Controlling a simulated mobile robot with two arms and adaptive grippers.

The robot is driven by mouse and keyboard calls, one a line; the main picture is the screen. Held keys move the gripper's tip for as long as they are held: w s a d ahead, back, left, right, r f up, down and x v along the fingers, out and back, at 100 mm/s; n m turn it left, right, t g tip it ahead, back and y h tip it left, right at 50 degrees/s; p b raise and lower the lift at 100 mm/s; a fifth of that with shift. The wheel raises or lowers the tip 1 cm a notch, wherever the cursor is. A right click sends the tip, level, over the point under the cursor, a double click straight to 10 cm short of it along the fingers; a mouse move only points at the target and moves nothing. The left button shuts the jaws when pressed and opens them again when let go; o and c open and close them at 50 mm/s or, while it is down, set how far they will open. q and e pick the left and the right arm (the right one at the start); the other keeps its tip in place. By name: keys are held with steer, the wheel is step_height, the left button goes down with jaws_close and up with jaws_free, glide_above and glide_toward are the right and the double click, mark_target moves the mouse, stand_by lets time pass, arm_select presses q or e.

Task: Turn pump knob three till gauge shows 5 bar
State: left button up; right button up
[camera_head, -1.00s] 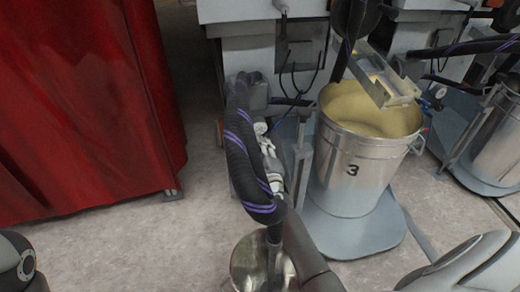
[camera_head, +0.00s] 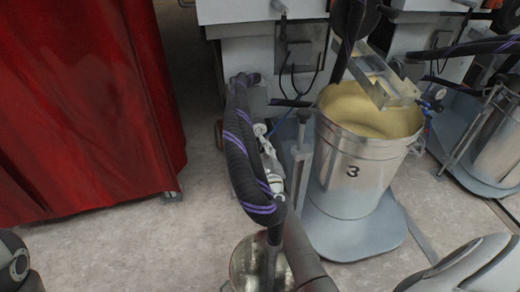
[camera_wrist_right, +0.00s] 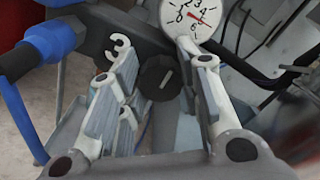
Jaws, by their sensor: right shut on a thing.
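The black pump knob (camera_wrist_right: 160,82) shows in the right wrist view, between the two fingers of my right gripper (camera_wrist_right: 158,95), which is shut on it. A white "3" (camera_wrist_right: 118,46) is marked on the dark panel beside the knob. The round white gauge (camera_wrist_right: 189,14) is just above; its red needle points to the lower right, seemingly between 4 and 6, but I cannot read it exactly. In the head view my right gripper (camera_head: 267,150) is partly hidden behind the black hose. The knob and gauge face cannot be made out there. My left gripper is out of view.
A steel bucket marked 3 (camera_head: 352,190), holding yellowish liquid, stands right of my right gripper on a grey base (camera_head: 345,240). A black hose with purple stripes (camera_head: 238,145) hangs in front. A red curtain (camera_head: 80,100) is at left. Floor between is clear.

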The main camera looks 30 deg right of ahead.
steer(key=shift+f, duration=0.1)
steer(key=o, duration=1)
steer(key=v, duration=1.2)
